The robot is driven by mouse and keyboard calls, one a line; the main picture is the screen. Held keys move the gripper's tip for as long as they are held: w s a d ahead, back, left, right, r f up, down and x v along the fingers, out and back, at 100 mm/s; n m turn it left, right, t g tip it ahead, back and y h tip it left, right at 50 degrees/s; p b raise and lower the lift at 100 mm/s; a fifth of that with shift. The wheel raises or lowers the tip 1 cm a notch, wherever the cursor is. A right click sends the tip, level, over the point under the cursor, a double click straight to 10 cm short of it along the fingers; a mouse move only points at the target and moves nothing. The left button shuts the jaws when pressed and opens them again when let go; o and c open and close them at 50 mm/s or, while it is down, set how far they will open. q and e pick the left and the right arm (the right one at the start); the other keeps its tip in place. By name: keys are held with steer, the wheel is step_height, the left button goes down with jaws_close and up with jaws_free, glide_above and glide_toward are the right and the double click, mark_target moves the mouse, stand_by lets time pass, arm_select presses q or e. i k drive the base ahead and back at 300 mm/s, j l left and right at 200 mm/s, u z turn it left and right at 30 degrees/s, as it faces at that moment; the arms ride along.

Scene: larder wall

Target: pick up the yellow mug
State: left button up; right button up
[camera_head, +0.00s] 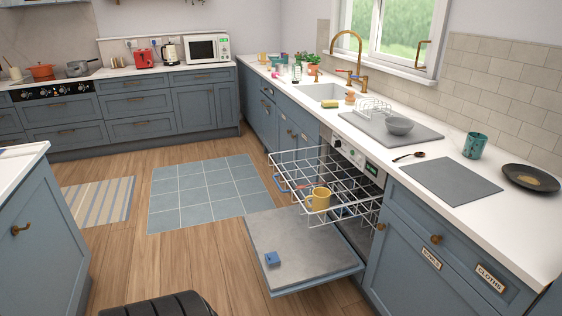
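The yellow mug (319,199) sits in the white wire rack (352,207) of the open dishwasher, near the rack's front left part. It looks upright, and a handle shows on its left side. The rack is pulled out over the lowered dishwasher door (300,240). Neither of my grippers is in view.
A small blue block (272,258) lies on the lowered door. On the counter stand a grey bowl (399,125), a teal mug (474,145) and a dark pan (531,177). A tiled blue mat (205,193) lies on the open wooden floor. An island (40,235) stands left.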

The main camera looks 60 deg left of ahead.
mark_target(317, 202)
steer(key=u, duration=1.55)
